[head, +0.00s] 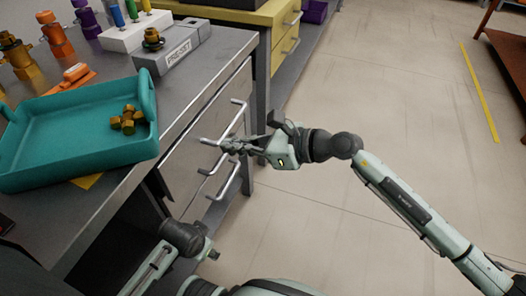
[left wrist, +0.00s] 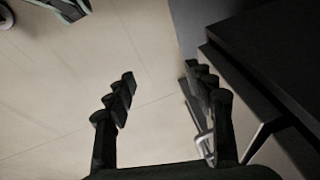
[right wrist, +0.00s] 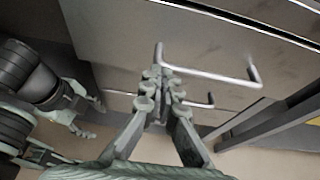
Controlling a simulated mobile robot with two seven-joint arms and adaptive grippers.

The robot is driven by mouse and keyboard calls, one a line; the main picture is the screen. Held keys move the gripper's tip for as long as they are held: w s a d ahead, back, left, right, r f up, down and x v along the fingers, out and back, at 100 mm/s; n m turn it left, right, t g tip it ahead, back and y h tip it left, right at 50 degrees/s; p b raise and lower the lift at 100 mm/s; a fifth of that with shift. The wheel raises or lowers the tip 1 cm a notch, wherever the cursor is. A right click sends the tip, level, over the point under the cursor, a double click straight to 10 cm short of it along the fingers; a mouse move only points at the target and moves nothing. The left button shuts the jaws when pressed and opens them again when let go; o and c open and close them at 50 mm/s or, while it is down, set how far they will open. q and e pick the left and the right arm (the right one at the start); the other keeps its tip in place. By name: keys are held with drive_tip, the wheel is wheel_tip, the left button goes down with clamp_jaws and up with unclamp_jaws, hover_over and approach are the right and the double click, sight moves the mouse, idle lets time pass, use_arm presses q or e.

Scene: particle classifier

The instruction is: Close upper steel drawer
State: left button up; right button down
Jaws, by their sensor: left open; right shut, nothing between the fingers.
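The steel drawers are set in the side of the metal workbench, with several bar handles in the head view. Contact is unclear. My left gripper (left wrist: 160,82) is open and empty beside a dark edge.
On the workbench (head: 205,85) are a teal tray (head: 80,165) with several brass nuts, a grey block marked PRECISET (head: 170,55) and coloured bolts. A yellow drawer cabinet (head: 285,40) stands behind. The floor (head: 360,90) to the right is clear.

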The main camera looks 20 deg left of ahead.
sight(220, 141)
use_arm(q)
drive_tip(key=shift+w+d+r, duration=0.1)
drive_tip(key=shift+w+r, duration=0.2)
drive_tip(key=shift+r, duration=0.25)
use_arm(e)
drive_tip(key=shift+a, duration=1.85)
use_arm(q)
drive_tip(key=shift+s+f, duration=0.1)
drive_tip(key=shift+f, duration=0.1)
